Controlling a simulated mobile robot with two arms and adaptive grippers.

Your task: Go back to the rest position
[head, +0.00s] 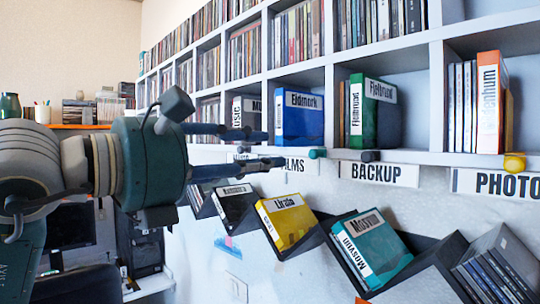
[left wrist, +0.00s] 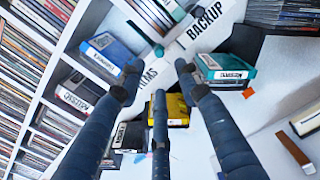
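My left gripper (head: 268,149) reaches in from the left in front of the shelf wall, level with the label strip. Its fingers are spread apart with nothing between them. The left wrist view also shows the open fingers (left wrist: 158,75), with the shelves and disc boxes beyond the tips. My right gripper is in neither view. A blue box (head: 300,115) stands in a shelf compartment just right of the fingertips. A yellow box (head: 288,222) lies tilted in the sloped rack below the gripper. Whether the fingertips touch anything is hard to tell.
A green box (head: 372,112) and an orange-spined box (head: 489,102) stand in compartments farther right. A teal box (head: 370,250) and a black box (head: 236,204) lie in the sloped rack. Small coloured knobs, one yellow (head: 514,162), stick out along the shelf edge.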

